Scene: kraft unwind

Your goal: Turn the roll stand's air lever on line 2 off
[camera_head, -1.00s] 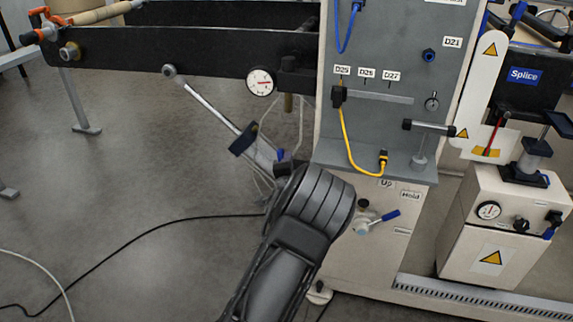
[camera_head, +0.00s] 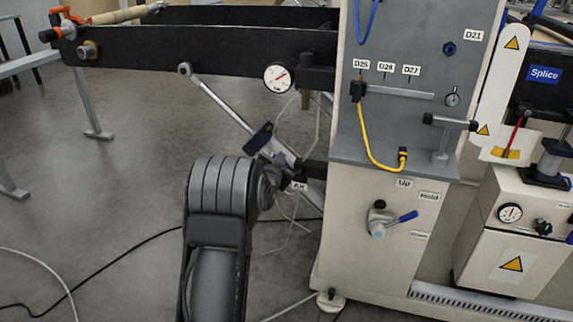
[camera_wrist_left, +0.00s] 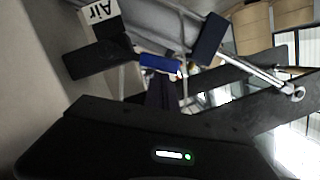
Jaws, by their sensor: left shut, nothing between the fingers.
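The Air label (camera_head: 299,186) shows at the left side of the roll stand's cabinet in the head view, and large at the top left of the left wrist view (camera_wrist_left: 98,12). A blue handle (camera_wrist_left: 160,63), which looks like the air lever's, lies just right of a black bracket (camera_wrist_left: 98,60) near that label. In the head view my left wrist covers part of this spot. My left gripper (camera_wrist_left: 160,92) is shut and empty, its fingers pointing toward the blue handle. I cannot tell whether they touch it. My right gripper is not in view.
A second blue lever (camera_head: 405,217) with Up and Hold labels sits on the cabinet front (camera_head: 345,250). A silver rod (camera_head: 222,108) with a dark block (camera_head: 258,138) slants down close by. Thin hoses hang behind the wrist. The floor (camera_head: 110,190) at left has cables.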

